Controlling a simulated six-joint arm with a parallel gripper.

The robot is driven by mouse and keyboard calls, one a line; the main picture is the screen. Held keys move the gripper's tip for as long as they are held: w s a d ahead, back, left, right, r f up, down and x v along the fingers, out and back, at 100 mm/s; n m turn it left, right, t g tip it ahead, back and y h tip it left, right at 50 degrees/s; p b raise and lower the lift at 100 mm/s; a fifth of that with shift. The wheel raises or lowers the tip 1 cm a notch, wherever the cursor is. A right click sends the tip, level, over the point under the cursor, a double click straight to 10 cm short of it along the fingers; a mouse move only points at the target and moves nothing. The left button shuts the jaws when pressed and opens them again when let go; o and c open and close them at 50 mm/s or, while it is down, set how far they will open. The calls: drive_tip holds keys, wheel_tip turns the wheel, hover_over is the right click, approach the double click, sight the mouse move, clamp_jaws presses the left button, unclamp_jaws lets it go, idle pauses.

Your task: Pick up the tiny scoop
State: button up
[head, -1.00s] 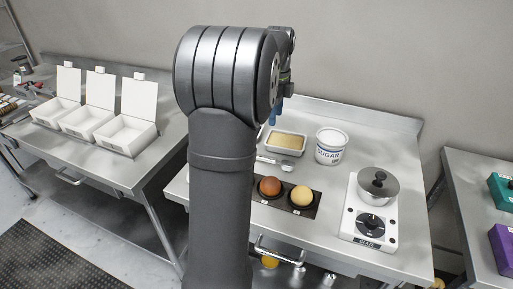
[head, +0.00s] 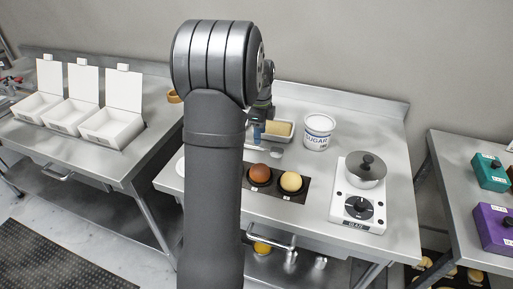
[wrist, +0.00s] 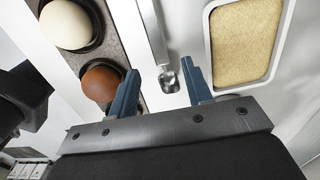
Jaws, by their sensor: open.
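The tiny scoop (wrist: 151,28) is a small metal tool with a long flat handle and a small rounded end, lying on the steel worktop. In the head view, the scoop (head: 276,153) shows in part beside the arm. In the wrist view my gripper (wrist: 159,78) is open, with its two blue fingers on either side of the scoop's small end. They appear apart from it; I cannot tell the height gap. In the head view my gripper (head: 257,130) hangs over the worktop in front of the tray, partly hidden by my arm.
A tray of pale grainy stuff (wrist: 244,40) lies close right of the fingers. A dark holder with a brown egg (wrist: 101,83) and a cream egg (wrist: 66,24) is close left. A sugar tub (head: 318,132) and scale with pot (head: 352,205) stand right.

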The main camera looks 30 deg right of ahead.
sight(260, 149)
wheel_tip(260, 149, down, 5)
drive_tip(key=shift+f, duration=0.1)
idle(0.3)
clamp_jaws()
